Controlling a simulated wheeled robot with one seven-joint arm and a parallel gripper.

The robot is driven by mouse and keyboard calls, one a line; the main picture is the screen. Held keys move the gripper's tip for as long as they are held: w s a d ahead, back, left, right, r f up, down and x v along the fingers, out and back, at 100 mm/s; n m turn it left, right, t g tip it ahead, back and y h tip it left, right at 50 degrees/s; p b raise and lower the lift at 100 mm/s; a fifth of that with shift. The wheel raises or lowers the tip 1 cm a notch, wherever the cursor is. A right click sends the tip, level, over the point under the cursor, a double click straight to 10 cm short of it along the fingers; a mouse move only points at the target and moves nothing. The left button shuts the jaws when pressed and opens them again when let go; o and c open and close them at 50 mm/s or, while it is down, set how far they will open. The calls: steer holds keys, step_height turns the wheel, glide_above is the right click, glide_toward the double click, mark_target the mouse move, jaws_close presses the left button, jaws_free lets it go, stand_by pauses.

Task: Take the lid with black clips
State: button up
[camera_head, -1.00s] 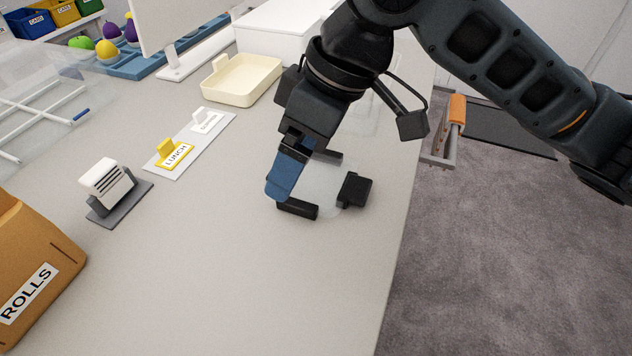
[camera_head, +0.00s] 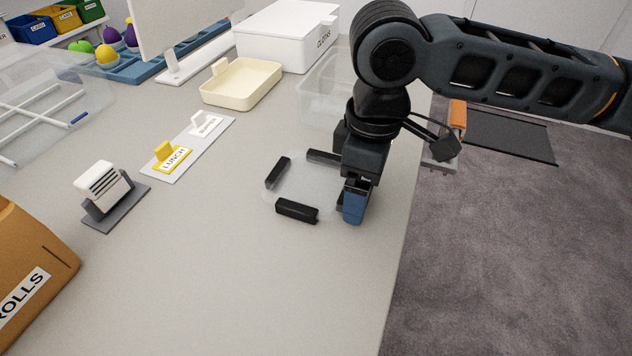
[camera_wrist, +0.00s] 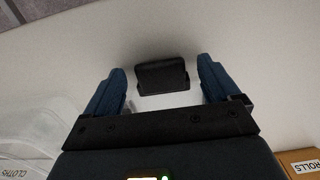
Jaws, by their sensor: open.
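The clear lid (camera_head: 298,188) lies flat on the pale table, with black clips around its edges. Its left clip (camera_head: 278,172), front clip (camera_head: 297,210) and back clip (camera_head: 323,156) show in the head view. My gripper (camera_head: 353,212) points down at the lid's right edge and mostly hides the right clip. In the wrist view my gripper (camera_wrist: 161,72) is open, with one blue finger on each side of a black clip (camera_wrist: 162,76). Gaps show between the clip and both fingers.
A clear box (camera_head: 325,95) stands behind my gripper, near a cream tray (camera_head: 243,82) and a white CLOTHS box (camera_head: 288,35). A LUNCH label holder (camera_head: 172,157) and a ROLLS bag (camera_head: 35,270) are at left. The table edge is close at right.

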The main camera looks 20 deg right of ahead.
steer(key=shift+f, duration=0.35)
steer(key=shift+c, duration=0.2)
steer(key=c, duration=1.1)
steer(key=shift+r, duration=0.15)
